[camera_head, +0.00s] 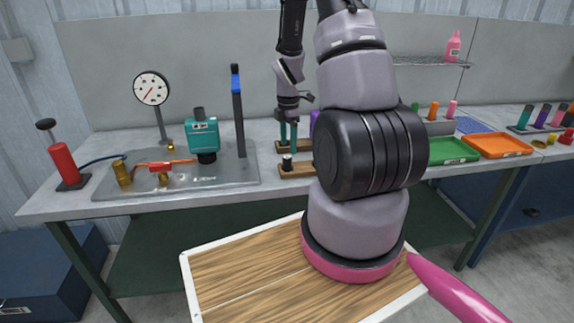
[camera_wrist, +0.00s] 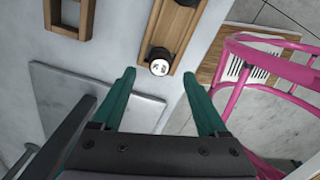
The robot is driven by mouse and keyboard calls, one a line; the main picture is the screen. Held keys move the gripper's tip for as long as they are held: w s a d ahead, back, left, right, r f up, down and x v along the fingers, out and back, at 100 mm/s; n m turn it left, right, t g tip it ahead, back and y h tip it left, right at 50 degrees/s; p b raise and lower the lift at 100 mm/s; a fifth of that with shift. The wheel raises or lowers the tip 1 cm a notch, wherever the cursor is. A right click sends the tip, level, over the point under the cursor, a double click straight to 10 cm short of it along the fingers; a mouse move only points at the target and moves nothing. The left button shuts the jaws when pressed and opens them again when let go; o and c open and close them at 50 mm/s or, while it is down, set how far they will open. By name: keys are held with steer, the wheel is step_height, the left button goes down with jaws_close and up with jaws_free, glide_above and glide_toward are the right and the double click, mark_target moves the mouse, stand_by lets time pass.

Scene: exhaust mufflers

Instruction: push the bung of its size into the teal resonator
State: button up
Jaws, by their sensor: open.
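The teal resonator (camera_head: 203,138) stands at the left on a grey metal plate, with a dark pipe stub at its top and a dark lower end. A black bung with a pale, marked end face (camera_wrist: 159,66) sits in a wooden rack (camera_wrist: 181,30); it also shows in the head view (camera_head: 287,163). My gripper (camera_head: 288,134) is open, with teal fingers pointing down by the rack. In the wrist view my gripper (camera_wrist: 158,84) has its fingertips on either side of the bung's line, with nothing between them.
A second wooden holder (camera_wrist: 68,18) lies beside the rack. A tall dark post with a blue band (camera_head: 237,110) stands between resonator and rack. A dial gauge (camera_head: 151,88) and a red cylinder (camera_head: 63,164) are at left. Green (camera_head: 450,150) and orange (camera_head: 498,146) trays lie right.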

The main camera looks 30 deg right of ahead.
mark_target(288, 156)
steer(key=shift+f, duration=0.4)
step_height(288, 156, down, 5)
steer(key=shift+f, duration=0.15)
stand_by(0.4)
jaws_close()
